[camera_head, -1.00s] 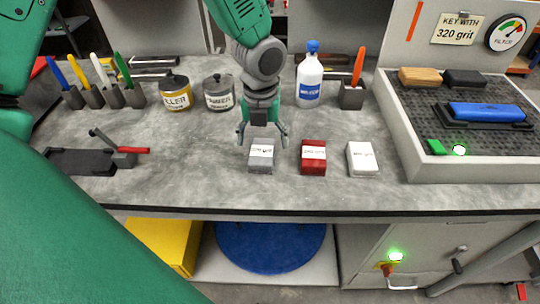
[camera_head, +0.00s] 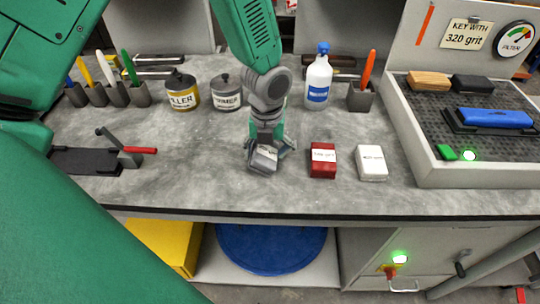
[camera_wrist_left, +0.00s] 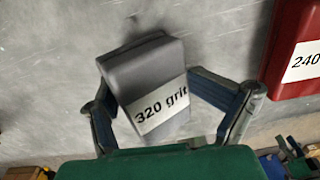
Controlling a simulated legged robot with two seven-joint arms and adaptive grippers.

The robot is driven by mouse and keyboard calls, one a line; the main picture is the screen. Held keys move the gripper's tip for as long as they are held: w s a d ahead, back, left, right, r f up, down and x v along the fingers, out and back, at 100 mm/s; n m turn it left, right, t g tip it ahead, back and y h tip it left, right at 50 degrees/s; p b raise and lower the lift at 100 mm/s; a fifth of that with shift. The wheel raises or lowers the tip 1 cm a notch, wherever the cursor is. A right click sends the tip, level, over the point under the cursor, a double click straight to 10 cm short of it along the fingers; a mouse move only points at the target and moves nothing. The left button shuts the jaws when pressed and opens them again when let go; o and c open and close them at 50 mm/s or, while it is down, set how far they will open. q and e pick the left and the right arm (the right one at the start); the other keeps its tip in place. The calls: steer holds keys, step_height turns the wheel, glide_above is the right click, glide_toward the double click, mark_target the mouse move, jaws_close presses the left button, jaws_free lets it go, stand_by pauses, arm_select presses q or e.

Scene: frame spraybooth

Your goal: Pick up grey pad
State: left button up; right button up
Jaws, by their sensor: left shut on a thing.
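The grey pad (camera_head: 263,158) has a white label and sits tilted between the fingers of my left gripper (camera_head: 266,150) over the grey bench top. In the left wrist view the pad (camera_wrist_left: 145,72) reads "320 grit" and is turned at an angle between the two fingers of the gripper (camera_wrist_left: 170,108). My left gripper is shut on the pad. Whether the pad still touches the bench is hard to tell. The red pad (camera_head: 322,160) lies just right of it, and also shows at the right in the wrist view (camera_wrist_left: 292,55). My right gripper is not seen.
A white pad (camera_head: 371,163) lies right of the red one. Behind stand a filler can (camera_head: 183,92), a primer can (camera_head: 226,95), a white bottle (camera_head: 318,82) and a pen cup (camera_head: 360,98). A grey tray (camera_head: 470,175) is at the right. Bench front is clear.

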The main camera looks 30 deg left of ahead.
mark_target(273, 151)
arm_select(q)
steer(key=shift+o, duration=0.2)
steer(key=shift+a+f, duration=0.15)
steer(key=shift+f, duration=0.05)
steer(key=shift+d+r, duration=0.15)
steer(key=shift+d, duration=0.65)
steer(key=shift+c, duration=0.3)
steer(key=shift+a+r, duration=0.1)
steer(key=shift+a, duration=0.1)
steer(key=shift+r, duration=0.35)
steer(key=shift+c, duration=1.3)
steer(key=r, duration=0.3)
steer(key=shift+w+d+r, duration=0.1)
steer(key=shift+w+r, duration=0.05)
steer(key=shift+w, duration=0.05)
jaws_close()
step_height(273, 151, up, 5)
steer(key=shift+s+f+p, duration=0.1)
steer(key=shift+f+p, duration=0.05)
steer(key=shift+p, duration=0.15)
steer(key=shift+a+r, duration=0.2)
steer(key=shift+r, duration=0.4)
